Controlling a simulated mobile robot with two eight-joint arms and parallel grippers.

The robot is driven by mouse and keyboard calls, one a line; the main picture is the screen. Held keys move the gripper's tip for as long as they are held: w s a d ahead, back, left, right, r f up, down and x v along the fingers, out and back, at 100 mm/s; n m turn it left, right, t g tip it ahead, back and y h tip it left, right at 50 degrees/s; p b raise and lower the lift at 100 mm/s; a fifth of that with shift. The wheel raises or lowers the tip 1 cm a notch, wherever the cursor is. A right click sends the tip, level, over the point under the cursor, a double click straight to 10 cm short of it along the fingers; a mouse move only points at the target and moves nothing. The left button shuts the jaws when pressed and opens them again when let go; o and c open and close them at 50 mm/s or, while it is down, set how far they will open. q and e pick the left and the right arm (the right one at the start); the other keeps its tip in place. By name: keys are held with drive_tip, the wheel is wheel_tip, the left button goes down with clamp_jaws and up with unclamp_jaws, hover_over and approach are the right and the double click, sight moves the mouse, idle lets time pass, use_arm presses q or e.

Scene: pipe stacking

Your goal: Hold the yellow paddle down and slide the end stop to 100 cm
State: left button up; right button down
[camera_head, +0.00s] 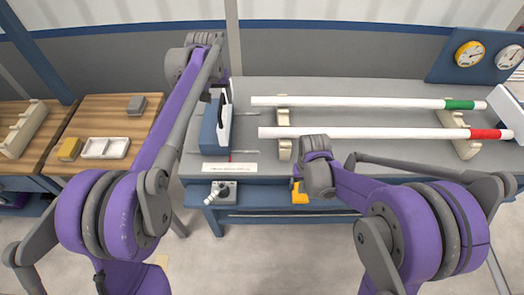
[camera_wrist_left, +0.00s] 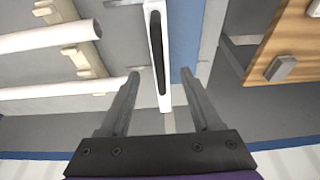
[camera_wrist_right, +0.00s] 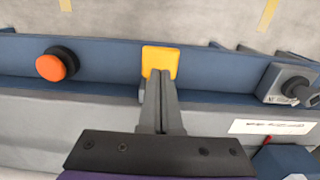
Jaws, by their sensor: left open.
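The end stop, a blue block (camera_head: 209,130) with a white upright plate (camera_head: 225,125), stands at the left end of the grey bench. Its plate with a dark slot also shows in the left wrist view (camera_wrist_left: 157,20). My left gripper (camera_wrist_left: 160,74) is open above the far end of the plate, its fingers on either side of the plate's line; contact cannot be told. The yellow paddle (camera_head: 299,192) is at the bench's front edge. In the right wrist view, my right gripper (camera_wrist_right: 161,75) is shut, its fingertips overlapping the lower part of the paddle (camera_wrist_right: 160,57); contact is unclear.
A scale strip (camera_head: 230,168) with a red pointer lies before the end stop. A white pipe with a green band (camera_head: 360,102) and one with a red band (camera_head: 370,133) rest on cream supports. A lever box (camera_head: 222,190) and an orange button (camera_wrist_right: 57,64) are on the front edge.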

sight(221, 103)
drive_tip(key=shift+f, duration=2.4)
use_arm(q)
drive_tip(key=shift+s, duration=0.1)
use_arm(e)
drive_tip(key=shift+f, duration=0.2)
use_arm(q)
drive_tip(key=shift+f, duration=0.15)
drive_tip(key=shift+x, duration=1.95)
use_arm(e)
drive_tip(key=shift+s, duration=0.1)
use_arm(q)
clamp_jaws()
